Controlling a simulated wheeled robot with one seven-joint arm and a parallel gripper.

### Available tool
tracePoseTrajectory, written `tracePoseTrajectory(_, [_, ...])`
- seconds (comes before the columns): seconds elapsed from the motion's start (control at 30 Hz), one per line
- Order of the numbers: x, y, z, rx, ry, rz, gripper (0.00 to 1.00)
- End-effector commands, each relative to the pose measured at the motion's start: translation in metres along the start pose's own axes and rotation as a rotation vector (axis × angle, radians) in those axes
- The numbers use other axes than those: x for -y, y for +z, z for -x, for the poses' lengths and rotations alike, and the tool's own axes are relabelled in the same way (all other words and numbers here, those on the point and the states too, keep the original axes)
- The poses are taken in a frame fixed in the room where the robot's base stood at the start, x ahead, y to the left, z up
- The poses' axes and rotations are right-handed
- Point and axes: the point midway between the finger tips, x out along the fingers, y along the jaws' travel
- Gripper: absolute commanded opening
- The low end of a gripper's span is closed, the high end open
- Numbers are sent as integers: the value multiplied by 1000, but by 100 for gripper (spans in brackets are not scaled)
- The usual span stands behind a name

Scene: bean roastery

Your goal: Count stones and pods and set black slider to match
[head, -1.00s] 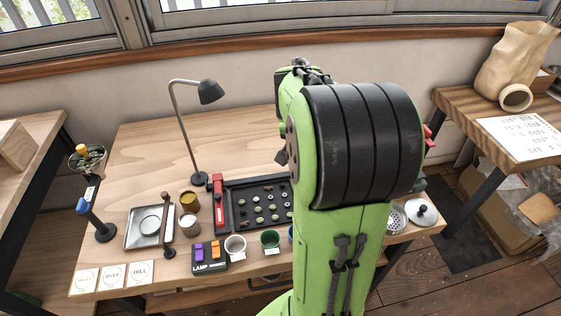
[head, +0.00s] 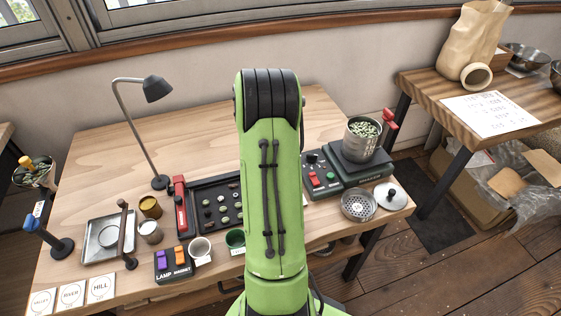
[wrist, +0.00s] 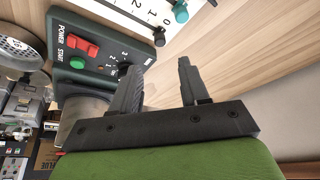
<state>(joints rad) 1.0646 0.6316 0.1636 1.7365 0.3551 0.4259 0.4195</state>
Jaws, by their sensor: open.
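In the wrist view my gripper (wrist: 157,66) is open and empty, its two dark fingers apart. Ahead of it lies a white scale strip (wrist: 128,6) with the figures 0, 1 and 2. A black slider knob (wrist: 159,37) stands by the 0 end and a dark green knob (wrist: 180,12) is close to it; both are apart from the fingers. In the head view a black tray (head: 197,184) holds several small dark and pale green pieces; my arm hides its right part. I cannot tell stones from pods there. The arm also hides my gripper and the slider strip.
A dark control box (head: 313,188) with a red switch joins a base carrying a metal pot (head: 360,149) of green pieces. A sieve (head: 358,205) and lid (head: 391,196) lie in front. A lamp (head: 157,88), cups and lamp switches (head: 174,265) stand left. The table's back is clear.

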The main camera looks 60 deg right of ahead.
Motion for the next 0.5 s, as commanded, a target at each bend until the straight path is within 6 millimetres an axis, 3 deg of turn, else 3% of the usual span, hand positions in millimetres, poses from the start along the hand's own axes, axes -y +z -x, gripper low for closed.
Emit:
tracePoseTrajectory(0.03, [-1,2,-17,3,2,-2,45])
tracePoseTrajectory(0.3, [0,1,-81,2,0,0,45])
tracePoseTrajectory(0.5, [0,0,-102,0,-1,1,45])
